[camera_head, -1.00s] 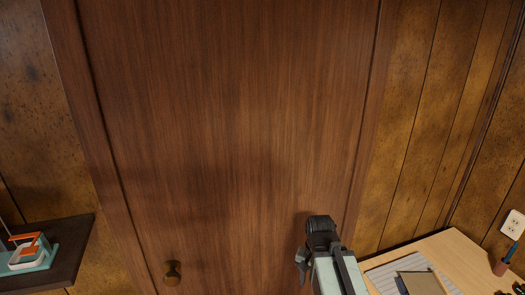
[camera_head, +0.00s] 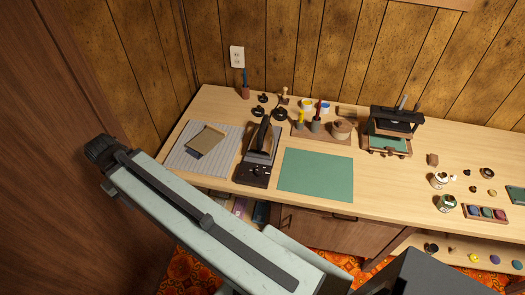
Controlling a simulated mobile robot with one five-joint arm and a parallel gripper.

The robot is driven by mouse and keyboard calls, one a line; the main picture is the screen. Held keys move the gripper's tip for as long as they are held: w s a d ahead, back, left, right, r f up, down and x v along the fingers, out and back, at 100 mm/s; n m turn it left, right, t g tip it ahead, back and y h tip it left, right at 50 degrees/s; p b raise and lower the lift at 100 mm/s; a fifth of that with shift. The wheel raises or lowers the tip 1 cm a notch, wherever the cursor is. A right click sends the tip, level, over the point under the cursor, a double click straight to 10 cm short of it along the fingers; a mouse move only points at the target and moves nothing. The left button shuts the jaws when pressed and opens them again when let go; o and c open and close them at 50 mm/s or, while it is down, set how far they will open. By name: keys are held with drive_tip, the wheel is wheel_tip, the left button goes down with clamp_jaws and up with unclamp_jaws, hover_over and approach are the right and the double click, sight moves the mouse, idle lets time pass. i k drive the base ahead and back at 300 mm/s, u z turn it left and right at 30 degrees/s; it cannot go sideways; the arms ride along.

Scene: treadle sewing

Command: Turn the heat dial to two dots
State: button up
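A black device with an upright iron-like part (camera_head: 264,137) stands on the wooden workbench, left of the green mat. Its dark front panel (camera_head: 253,173) carries a small pale-marked control that may be the heat dial; the dots and its setting are too small to read. My pale arm crosses the lower left of the view. Its dark end, my gripper (camera_head: 100,150), is up at the left, in front of the brown door and well apart from the device. The fingers do not show clearly.
The workbench (camera_head: 378,178) holds a grey striped mat (camera_head: 179,148) with a tan tray (camera_head: 206,139), a green mat (camera_head: 316,174), a black press (camera_head: 392,130) and several jars and stamps. A brown door (camera_head: 60,210) stands at the left, close to my arm.

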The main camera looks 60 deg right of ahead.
sight(258, 172)
drive_tip(key=z, duration=1.95)
drive_tip(key=k, duration=0.7)
drive_tip(key=u, duration=0.3)
